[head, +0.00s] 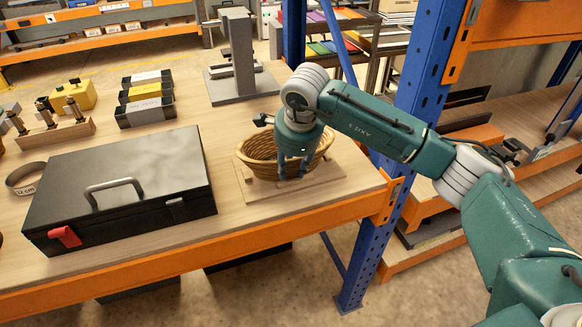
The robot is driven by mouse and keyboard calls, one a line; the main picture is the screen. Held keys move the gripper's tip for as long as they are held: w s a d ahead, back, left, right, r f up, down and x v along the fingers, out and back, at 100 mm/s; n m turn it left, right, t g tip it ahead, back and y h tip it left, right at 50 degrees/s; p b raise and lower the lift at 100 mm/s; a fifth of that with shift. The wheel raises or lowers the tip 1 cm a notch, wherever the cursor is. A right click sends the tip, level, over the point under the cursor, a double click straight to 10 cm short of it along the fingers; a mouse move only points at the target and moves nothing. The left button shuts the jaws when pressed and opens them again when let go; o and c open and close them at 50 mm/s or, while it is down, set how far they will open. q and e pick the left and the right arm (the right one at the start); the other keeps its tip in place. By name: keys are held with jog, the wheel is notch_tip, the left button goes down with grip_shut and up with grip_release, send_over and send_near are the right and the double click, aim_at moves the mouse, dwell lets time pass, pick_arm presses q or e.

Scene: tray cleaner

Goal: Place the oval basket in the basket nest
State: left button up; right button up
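The oval wicker basket (257,150) is upright on the workbench, at the right end. It appears to rest on a light wooden board (325,180), which looks like the basket nest. The board's middle is hidden under the basket, so I cannot tell how exactly the basket is seated. My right gripper (292,172) points down in front of the basket, its fingers overlapping the basket's near side. I cannot tell whether the fingers grip the wicker or only stand close to it. My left gripper is out of view.
A black toolbox (130,185) lies left of the basket. A grey stand (240,65) is behind it. Several small boxes (145,97) and a yellow case (75,97) stand at the back left. A blue rack post (395,150) rises beside the bench's right end.

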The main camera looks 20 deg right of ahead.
jog(key=b+v, duration=0.2)
jog(key=v, duration=0.9)
jog(key=shift+r+b, duration=0.25)
jog(key=shift+b, duration=0.05)
jog(key=shift+s, duration=0.15)
